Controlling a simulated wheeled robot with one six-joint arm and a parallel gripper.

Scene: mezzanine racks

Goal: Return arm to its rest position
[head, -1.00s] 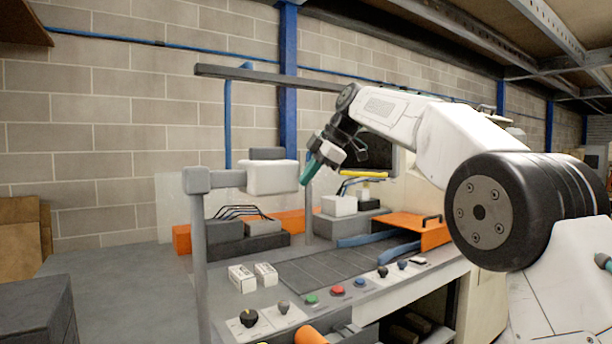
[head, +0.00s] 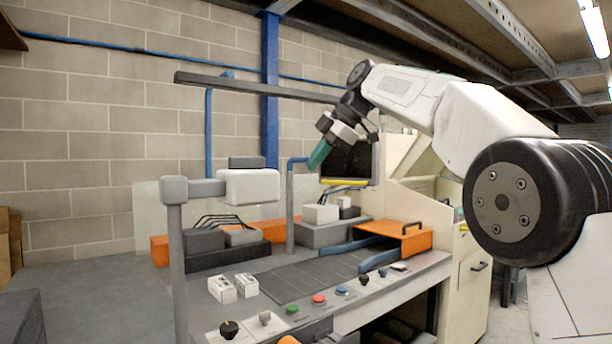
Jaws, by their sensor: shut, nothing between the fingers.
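My gripper (head: 318,156) hangs at the end of my white arm, in the air above the bench in the middle of the view. Its teal fingers point down and to the left and look closed together, with nothing held. The gripper is apart from the bench and its equipment. My arm reaches in from the right edge, with a large black and grey joint in front.
Below stands a grey workbench (head: 300,284) with knobs and coloured buttons along its front. Two small white boxes (head: 222,289) lie on it. A grey post with a white head (head: 249,187) stands left of the gripper, and a dark screen (head: 346,160) stands behind it.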

